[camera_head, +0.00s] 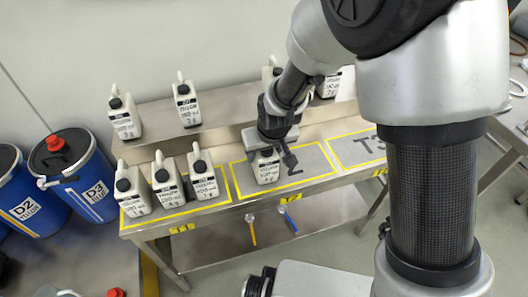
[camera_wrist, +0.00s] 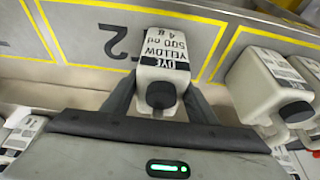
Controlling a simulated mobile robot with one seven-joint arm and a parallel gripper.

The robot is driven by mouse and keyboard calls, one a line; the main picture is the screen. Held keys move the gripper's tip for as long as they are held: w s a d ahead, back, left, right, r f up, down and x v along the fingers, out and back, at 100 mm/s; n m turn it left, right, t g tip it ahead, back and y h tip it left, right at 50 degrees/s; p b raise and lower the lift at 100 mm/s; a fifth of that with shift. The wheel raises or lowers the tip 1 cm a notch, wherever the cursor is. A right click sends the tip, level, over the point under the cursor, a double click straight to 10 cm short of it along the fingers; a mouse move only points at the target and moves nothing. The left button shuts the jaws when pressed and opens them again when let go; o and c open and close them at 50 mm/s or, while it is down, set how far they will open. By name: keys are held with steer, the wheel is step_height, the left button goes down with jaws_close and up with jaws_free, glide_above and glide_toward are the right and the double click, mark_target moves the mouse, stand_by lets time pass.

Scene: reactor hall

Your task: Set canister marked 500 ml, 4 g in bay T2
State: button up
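The white canister marked yellow dye, 500 ml, 4 g (camera_head: 266,171) is upright within the yellow outline of bay T2 (camera_head: 314,160), towards its left side. Its label and dark cap also show in the wrist view (camera_wrist: 166,72), with the painted T2 beside it. My gripper (camera_head: 275,150) is over it from above. In the wrist view my gripper's fingers (camera_wrist: 162,92) lie along both sides of the canister's top, with no clear gap, so it looks shut on it. I cannot tell whether the canister's base fully touches the table.
Several similar canisters (camera_head: 168,188) crowd the bay to the left. More canisters (camera_head: 186,104) stand on the raised back shelf (camera_head: 222,112), one partly behind my arm. Bay T3 (camera_head: 358,150) to the right looks empty where visible. Blue drums (camera_head: 80,175) stand left of the table.

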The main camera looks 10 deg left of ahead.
mark_target(268, 153)
steer(key=shift+o, duration=1.3)
steer(key=shift+r, duration=0.25)
steer(key=p+v, duration=0.3)
steer(key=v, duration=0.7)
steer(key=shift+r, duration=0.3)
steer(key=s+d+r+m, duration=0.3)
steer(key=d+r, duration=0.9)
steer(key=d, duration=0.1)
steer(key=s+d+r+m+t+h, duration=0.1)
steer(key=s+d+r, duration=0.4)
steer(key=s+d, duration=0.6)
steer(key=shift+d+r+m+t+h, duration=0.35)
steer(key=shift+d+m+h, duration=0.3)
steer(key=shift+m, duration=0.55)
